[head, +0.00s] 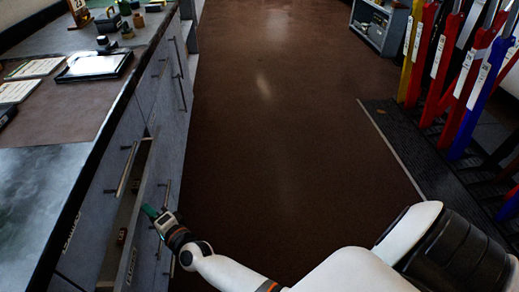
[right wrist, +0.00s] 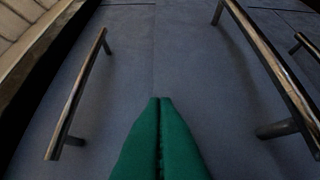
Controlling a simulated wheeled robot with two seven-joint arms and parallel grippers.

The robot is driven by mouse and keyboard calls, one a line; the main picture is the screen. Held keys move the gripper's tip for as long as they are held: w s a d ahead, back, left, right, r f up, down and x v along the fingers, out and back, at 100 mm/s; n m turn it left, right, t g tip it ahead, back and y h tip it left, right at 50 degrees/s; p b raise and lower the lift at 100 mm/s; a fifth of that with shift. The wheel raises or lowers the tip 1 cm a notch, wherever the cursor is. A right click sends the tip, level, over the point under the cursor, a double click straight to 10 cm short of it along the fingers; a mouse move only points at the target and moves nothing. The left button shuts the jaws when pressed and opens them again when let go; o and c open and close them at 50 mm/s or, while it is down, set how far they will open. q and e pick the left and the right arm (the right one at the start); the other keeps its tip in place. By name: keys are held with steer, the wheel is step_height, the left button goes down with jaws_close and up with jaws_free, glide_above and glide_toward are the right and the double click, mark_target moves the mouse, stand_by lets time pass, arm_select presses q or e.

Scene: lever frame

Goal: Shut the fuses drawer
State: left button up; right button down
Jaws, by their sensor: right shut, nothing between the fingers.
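A drawer (head: 140,210) in the grey cabinet on the left stands open, pulled out from the cabinet face. Small items lie inside it. A label on it is too small to read, so I cannot confirm that it is the fuses drawer. My right gripper (head: 149,211) is shut and empty, with green fingertips close to the outer side of the drawer front; I cannot tell if they touch. In the right wrist view the shut green fingers (right wrist: 161,135) point at grey panels between two bar handles (right wrist: 78,95) (right wrist: 268,70). My left gripper is out of view.
The worktop (head: 75,120) above the drawers holds a framed tablet-like panel (head: 95,66), papers and small objects. The brown floor (head: 270,120) is clear. Red, blue and yellow levers (head: 470,80) stand on a dark platform at the right. A grey shelf unit (head: 380,25) stands at the back.

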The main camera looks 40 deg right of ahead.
steer(key=shift+w+a, duration=0.4)
steer(key=shift+a, duration=0.2)
steer(key=shift+w+a, duration=0.1)
steer(key=shift+a, duration=0.1)
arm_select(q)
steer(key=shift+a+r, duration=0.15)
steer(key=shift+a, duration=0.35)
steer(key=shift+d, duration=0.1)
